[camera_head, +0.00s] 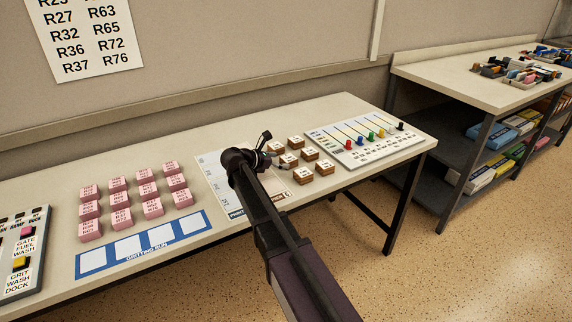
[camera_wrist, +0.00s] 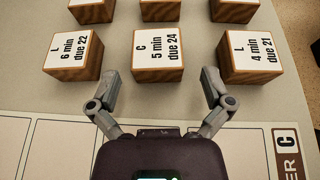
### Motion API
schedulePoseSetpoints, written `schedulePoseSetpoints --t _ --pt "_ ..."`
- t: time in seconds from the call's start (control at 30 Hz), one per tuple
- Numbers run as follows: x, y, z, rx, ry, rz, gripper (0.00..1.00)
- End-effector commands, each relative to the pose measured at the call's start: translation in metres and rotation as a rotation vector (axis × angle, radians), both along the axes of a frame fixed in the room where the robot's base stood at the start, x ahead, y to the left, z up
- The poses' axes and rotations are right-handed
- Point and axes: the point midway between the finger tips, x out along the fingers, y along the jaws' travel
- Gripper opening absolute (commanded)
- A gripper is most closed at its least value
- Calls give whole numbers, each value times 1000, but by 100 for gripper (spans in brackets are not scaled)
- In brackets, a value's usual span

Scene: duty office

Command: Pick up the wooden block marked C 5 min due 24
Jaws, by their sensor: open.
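The wooden block marked C 5 min due 24 (camera_wrist: 158,58) has a white top and brown wooden sides. It sits upright on the table, centred ahead of my gripper (camera_wrist: 160,76) in the wrist view. My gripper is open and empty, with one fingertip near each front corner of the block; I cannot tell whether either touches it. In the head view my gripper (camera_head: 262,150) is beside the group of wooden blocks, and the block labels are too small to read there.
Block L 6 min due 22 (camera_wrist: 75,57) stands close on the left, block L 4 min due 21 (camera_wrist: 248,58) close on the right. More blocks stand behind. Pink blocks (camera_head: 121,218) and a board with coloured pegs (camera_head: 346,145) share the table (camera_head: 221,138).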

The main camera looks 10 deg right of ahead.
Motion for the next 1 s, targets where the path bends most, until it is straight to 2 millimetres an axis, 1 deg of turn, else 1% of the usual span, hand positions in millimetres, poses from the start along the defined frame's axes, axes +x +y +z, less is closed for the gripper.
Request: schedulePoseSetpoints --t 0.03,0.1,0.27,0.83,0.87,0.9,0.97,1.0 --pt "3 -7 -4 0 0 -2 100" --pt "5 -13 -7 0 1 -2 100" --pt "9 -21 -10 0 1 0 100" --pt "9 -22 -9 0 1 0 100" --pt "9 -22 -9 0 1 0 91" --pt "9 -22 -9 0 1 0 79" --pt "9 -22 -9 0 1 0 61" --pt "9 -22 -9 0 1 0 50"
